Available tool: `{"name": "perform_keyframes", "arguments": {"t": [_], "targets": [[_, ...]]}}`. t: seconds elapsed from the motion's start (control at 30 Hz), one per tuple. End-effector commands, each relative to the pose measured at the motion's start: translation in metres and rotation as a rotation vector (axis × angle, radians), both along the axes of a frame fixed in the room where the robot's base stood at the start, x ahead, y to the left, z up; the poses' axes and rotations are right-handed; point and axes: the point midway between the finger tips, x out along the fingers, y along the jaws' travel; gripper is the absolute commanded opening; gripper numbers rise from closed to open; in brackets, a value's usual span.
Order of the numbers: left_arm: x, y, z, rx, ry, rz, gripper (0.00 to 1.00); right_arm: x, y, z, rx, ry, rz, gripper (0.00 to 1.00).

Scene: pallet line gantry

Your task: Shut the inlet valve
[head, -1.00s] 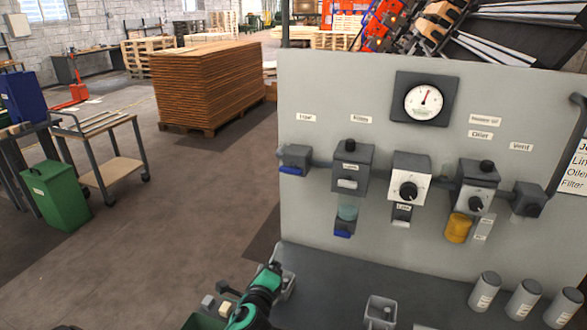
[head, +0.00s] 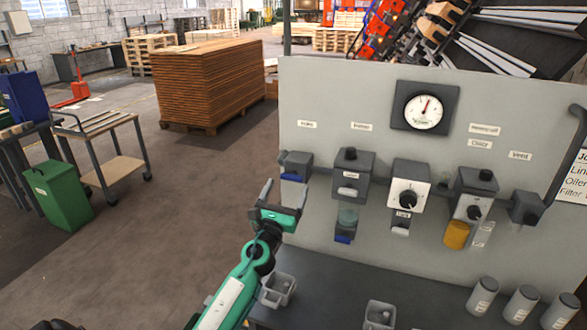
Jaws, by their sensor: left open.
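The inlet valve (head: 297,163) is most likely the leftmost dark grey block on the upright grey panel, though its small label is too blurred to read surely. Its blue handle (head: 291,178) shows along the block's lower front, lying crosswise. My left gripper (head: 285,190) is open and empty, with its two fingers pointing up just below and in front of this valve. The fingers appear to lie either side of the blue handle in the picture; I see no clear contact. My right gripper is not in view.
Along the panel (head: 340,100) sit a filter unit (head: 352,170), a regulator knob (head: 408,199), an oiler with a yellow bowl (head: 457,235) and a vent block (head: 527,207). A gauge (head: 424,112) is above. Small bins (head: 378,315) and grey cylinders (head: 523,303) stand on the bench below.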

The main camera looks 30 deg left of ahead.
Motion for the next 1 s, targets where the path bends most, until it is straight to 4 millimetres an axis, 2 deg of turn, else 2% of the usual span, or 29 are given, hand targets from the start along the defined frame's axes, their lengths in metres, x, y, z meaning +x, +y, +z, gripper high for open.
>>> {"name": "perform_keyframes", "arguments": {"t": [0.03, 0.2, 0.4, 0.83, 1.0], "targets": [[0.009, 0.002, 0.007, -0.001, -0.001, 0.001, 0.82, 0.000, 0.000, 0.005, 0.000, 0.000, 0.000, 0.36], [0.035, 0.009, 0.017, -0.003, -0.002, 0.001, 0.82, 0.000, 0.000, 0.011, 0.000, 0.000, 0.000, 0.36], [0.054, 0.013, 0.024, -0.001, 0.000, 0.001, 0.82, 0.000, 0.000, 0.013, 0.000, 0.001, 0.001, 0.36], [0.061, 0.015, 0.025, -0.002, 0.001, -0.001, 0.82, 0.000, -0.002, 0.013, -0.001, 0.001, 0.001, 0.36], [0.061, 0.015, 0.025, -0.002, 0.001, -0.001, 0.48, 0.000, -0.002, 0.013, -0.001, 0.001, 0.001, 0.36]]}}
